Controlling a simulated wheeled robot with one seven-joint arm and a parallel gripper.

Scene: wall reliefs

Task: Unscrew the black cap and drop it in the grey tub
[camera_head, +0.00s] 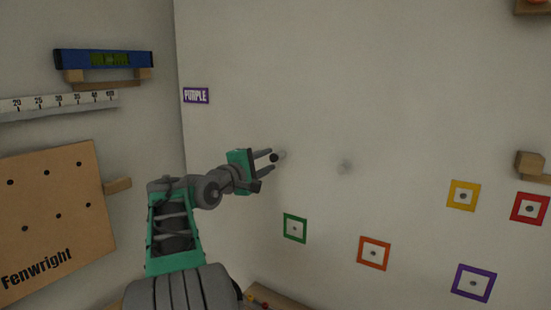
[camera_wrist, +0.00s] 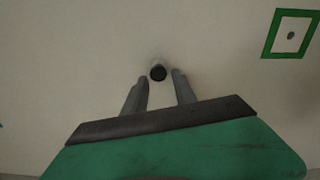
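The black cap (camera_wrist: 158,73) is a small round dark end on a pale stub that sticks out from the wall. It also shows in the head view (camera_head: 274,157). My gripper (camera_wrist: 160,78) is open, with one finger on each side of the cap in the wrist view. The fingertips look close to the cap, with gaps on both sides, and I cannot tell how deep they reach along it. The grey tub is not recognisable in either view.
Square frames in green (camera_head: 295,228), orange (camera_head: 373,253), purple (camera_head: 473,283), yellow (camera_head: 463,195) and red (camera_head: 529,208) are on the wall. A PURPLE sign (camera_head: 196,95) hangs above my arm. A board (camera_head: 50,220) and a blue level (camera_head: 103,58) are at left.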

